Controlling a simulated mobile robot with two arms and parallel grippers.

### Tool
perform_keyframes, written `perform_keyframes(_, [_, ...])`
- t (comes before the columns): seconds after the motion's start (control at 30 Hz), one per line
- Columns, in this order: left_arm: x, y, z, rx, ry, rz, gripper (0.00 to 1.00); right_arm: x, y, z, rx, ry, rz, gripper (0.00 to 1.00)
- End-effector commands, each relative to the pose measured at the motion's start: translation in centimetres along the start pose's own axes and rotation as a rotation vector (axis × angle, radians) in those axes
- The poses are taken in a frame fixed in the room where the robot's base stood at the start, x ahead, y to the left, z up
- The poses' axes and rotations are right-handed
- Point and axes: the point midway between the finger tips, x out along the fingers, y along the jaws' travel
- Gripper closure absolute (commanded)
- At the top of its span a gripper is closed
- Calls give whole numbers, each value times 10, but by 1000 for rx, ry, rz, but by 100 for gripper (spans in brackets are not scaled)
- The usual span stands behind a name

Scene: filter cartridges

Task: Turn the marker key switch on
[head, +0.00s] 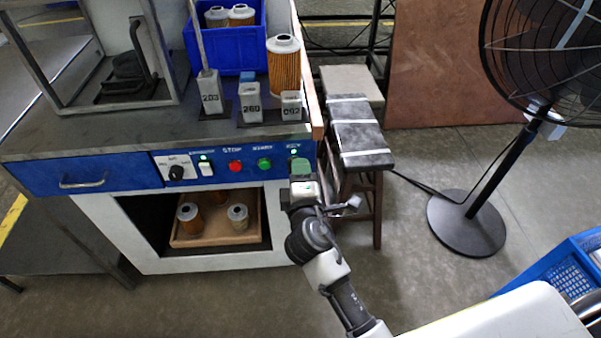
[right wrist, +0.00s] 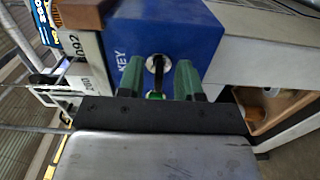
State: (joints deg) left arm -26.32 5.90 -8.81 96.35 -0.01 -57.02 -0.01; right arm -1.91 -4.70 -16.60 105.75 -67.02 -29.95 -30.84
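The key switch (right wrist: 157,64) is a round metal lock with a dark key in it, on the blue panel beside the label KEY. My right gripper (right wrist: 160,74) has its two green fingers on either side of the key, with a gap showing between them and the key. In the head view my right gripper (head: 301,170) is at the right end of the blue panel (head: 220,174) and hides the key switch. A small green lamp glows under the KEY label. My left gripper is not in view.
A stool (head: 360,140) stands close on the right.

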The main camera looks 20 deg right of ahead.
Motion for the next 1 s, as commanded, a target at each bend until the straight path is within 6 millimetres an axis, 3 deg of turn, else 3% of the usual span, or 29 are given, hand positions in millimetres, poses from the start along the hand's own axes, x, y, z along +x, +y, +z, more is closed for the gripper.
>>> perform_keyframes(0.17, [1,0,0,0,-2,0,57,-15,-1,0,0,1,-2,65])
perform_keyframes(0.33, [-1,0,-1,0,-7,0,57,-49,-2,0,1,1,-4,65])
perform_keyframes(0.6, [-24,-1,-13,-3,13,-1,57,-96,-2,0,1,0,-3,65])
perform_keyframes(1.0, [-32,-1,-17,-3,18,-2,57,-108,0,0,1,0,-1,65])
